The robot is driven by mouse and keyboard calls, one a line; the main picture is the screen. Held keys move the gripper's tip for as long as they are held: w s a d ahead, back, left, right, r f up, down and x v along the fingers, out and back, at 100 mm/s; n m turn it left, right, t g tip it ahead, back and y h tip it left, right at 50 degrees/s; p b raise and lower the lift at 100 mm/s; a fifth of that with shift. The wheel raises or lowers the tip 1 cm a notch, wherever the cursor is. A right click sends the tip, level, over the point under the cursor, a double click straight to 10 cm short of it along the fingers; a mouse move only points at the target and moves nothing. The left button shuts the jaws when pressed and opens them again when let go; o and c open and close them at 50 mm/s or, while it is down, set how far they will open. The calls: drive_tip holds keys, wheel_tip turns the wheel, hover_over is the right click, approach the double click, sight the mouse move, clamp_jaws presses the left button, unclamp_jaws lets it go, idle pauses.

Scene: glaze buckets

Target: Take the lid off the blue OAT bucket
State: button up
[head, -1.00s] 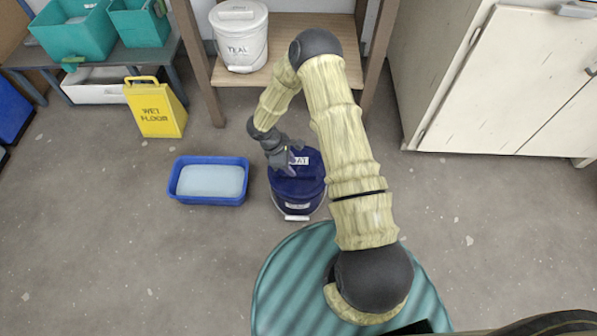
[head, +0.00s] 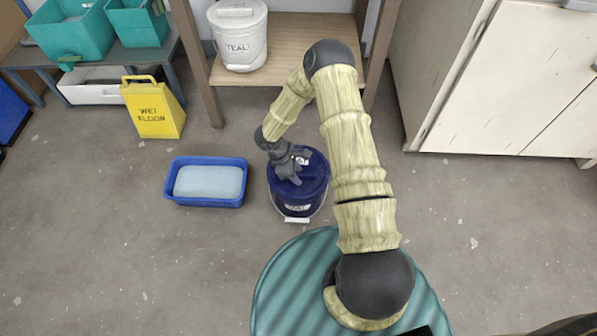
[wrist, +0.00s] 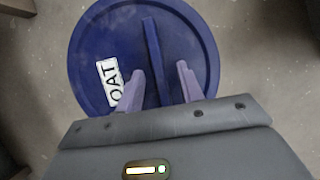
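The blue OAT bucket (head: 294,200) stands on the floor just in front of my base, its wire handle hanging at the front. Its blue lid (head: 314,178) is on top; the lid also fills the middle of the wrist view (wrist: 200,45), with a white OAT label (wrist: 109,82) and a raised bar grip (wrist: 152,50) across it. My gripper (head: 291,178) is over the lid. In the wrist view my gripper (wrist: 160,85) is open, with one finger on each side of the bar and a gap between each finger and the bar.
A blue tub (head: 209,182) of pale liquid sits left of the bucket. A yellow wet floor sign (head: 153,108) stands behind it. A white TEAL bucket (head: 238,40) is on a wooden shelf (head: 300,45) at the back. A cream cabinet (head: 500,80) is at right. Floor between is clear.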

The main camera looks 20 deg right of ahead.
clamp_jaws()
drive_tip(key=shift+r, duration=0.1)
wheel_tip(320, 180, up, 10)
drive_tip(key=p, duration=0.5)
idle(0.4)
